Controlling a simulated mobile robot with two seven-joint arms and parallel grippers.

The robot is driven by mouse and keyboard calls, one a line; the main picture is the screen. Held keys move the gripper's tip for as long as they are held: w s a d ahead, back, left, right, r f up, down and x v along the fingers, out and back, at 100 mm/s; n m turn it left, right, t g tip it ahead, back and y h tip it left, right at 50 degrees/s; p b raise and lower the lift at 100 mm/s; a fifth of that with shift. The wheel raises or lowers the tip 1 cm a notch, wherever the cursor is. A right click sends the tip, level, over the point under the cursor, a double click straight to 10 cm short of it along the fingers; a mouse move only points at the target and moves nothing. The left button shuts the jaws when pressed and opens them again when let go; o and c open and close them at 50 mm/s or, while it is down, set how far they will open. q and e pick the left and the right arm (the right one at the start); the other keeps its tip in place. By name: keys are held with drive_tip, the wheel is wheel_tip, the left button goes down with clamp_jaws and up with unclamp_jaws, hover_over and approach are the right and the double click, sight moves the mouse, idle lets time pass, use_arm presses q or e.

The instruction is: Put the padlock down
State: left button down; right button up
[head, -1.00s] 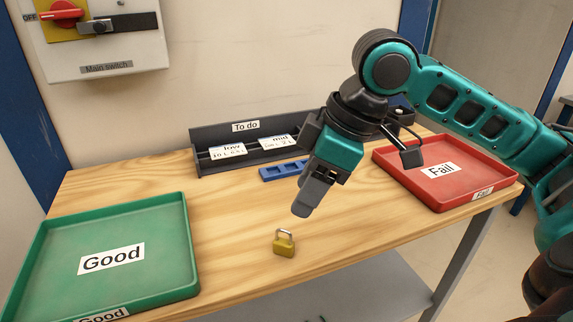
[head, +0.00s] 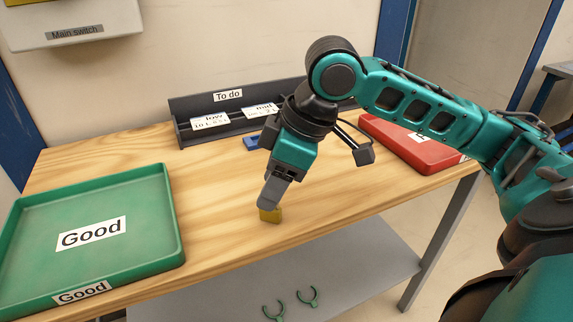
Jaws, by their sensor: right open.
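The padlock (head: 270,215) has a yellow brass body and is on the wooden table near its front edge, in the middle of the head view. Its shackle is hidden behind my right gripper. My right gripper (head: 268,200) points down at the padlock from above, with its fingertips at the top of the body. Its jaws are open, though the gap between the fingers is hard to see from this side. My left gripper is not in view.
A green Good tray (head: 172,215) stands at the left, a red Fail tray (head: 435,160) at the right, partly behind my arm. A dark To do rack (head: 185,108) and a blue holder (head: 254,138) are at the back. Table between Good tray and padlock is clear.

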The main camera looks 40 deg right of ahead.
drive_tip(key=b+x, duration=0.1)
drive_tip(key=x, duration=0.4)
drive_tip(key=shift+c, duration=0.2)
clamp_jaws()
idle(0.3)
